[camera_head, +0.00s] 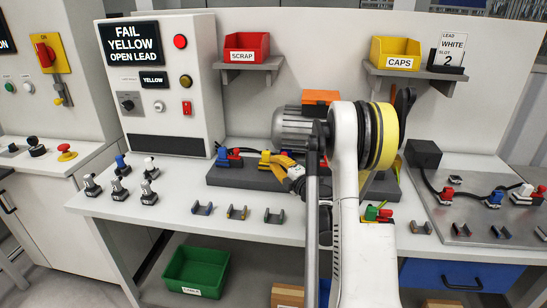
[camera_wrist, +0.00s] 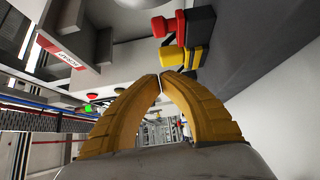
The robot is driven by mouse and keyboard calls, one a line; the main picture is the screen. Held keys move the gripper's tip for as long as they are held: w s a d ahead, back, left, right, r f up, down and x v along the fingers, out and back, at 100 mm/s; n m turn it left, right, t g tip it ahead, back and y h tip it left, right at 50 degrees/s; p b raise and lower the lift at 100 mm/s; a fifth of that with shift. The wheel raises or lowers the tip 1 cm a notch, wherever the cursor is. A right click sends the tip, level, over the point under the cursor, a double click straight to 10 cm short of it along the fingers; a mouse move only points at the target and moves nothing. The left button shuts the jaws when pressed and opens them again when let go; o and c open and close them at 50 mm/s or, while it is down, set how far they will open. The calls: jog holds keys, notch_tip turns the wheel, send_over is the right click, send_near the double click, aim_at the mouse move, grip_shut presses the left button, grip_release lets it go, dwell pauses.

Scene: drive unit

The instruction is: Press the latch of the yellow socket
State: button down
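The yellow socket (camera_head: 265,160) sits on the dark block at the back of the bench in the head view, right of a blue socket (camera_head: 222,158). My gripper (camera_head: 281,160), with yellow fingers, is just right of the yellow socket and partly overlaps it; I cannot tell whether they touch. In the wrist view the two fingertips of my gripper (camera_wrist: 160,76) come together with nothing visible between them. A yellow part (camera_wrist: 178,55) and a red part (camera_wrist: 170,28) show beyond the fingers there; I cannot tell whether that yellow part is the socket. The latch is too small to make out.
The tester screen (camera_head: 131,44) reads "FAIL YELLOW OPEN LEAD". A red scrap bin (camera_head: 246,46) and yellow caps bin (camera_head: 395,52) stand on shelves above. My arm hides the bench's middle right.

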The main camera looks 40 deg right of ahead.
jog(key=s, duration=0.5)
jog(key=shift+s+a+p, duration=0.35)
jog(key=shift+a+p, duration=0.05)
jog(key=a+r+m+g+h, duration=0.1)
jog(key=a+r+m+h, duration=0.1)
jog(key=a+r+m, duration=0.3)
jog(key=a+r+m+h, duration=0.1)
jog(key=r+m+h, duration=0.15)
jog(key=r, duration=0.45)
jog(key=a+r+m+g+h, duration=0.1)
jog(key=a+r+m, duration=0.25)
jog(key=r, duration=0.25)
jog(key=s+a+f+m+g+y, duration=0.1)
jog(key=s+a+f+g+y, duration=0.1)
jog(key=s+a, duration=0.5)
jog(key=s+a+f+m+g+y, duration=0.2)
jog(key=s+a+f, duration=0.4)
jog(key=a, duration=0.5)
jog(key=s+a+f+m+g+y, duration=0.2)
jog(key=s+a+f+g+y, duration=0.2)
jog(key=s+a, duration=0.5)
jog(key=shift+a+g, duration=0.4)
jog(key=shift+a, duration=0.2)
